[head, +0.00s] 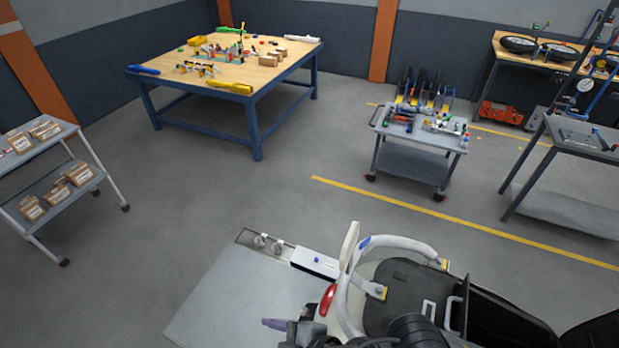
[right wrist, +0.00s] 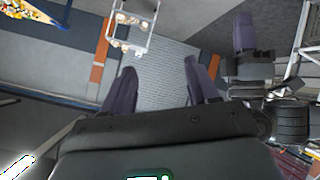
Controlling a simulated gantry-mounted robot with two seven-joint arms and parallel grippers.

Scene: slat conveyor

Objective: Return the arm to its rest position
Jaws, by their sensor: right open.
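My right gripper (right wrist: 160,66) is open in the right wrist view. Its two purple fingers stand wide apart with nothing between them. Another gripper with a purple finger (right wrist: 243,35), seemingly my left, shows at the upper right of that view; its opening is unclear. In the head view a dark gripper with a purple fingertip (head: 275,323) is at the bottom centre, partly cut off; I cannot tell which arm it belongs to. It lies beside a white assembly with a red light (head: 327,299) and a curved white tube (head: 405,243).
A grey flat panel (head: 235,295) lies at the bottom left of the white assembly. A shelf cart with boxes (head: 40,165) stands at the left. A blue-framed workbench (head: 257,128) is at the back and a tool cart (head: 420,160) at the right. The floor between them is clear.

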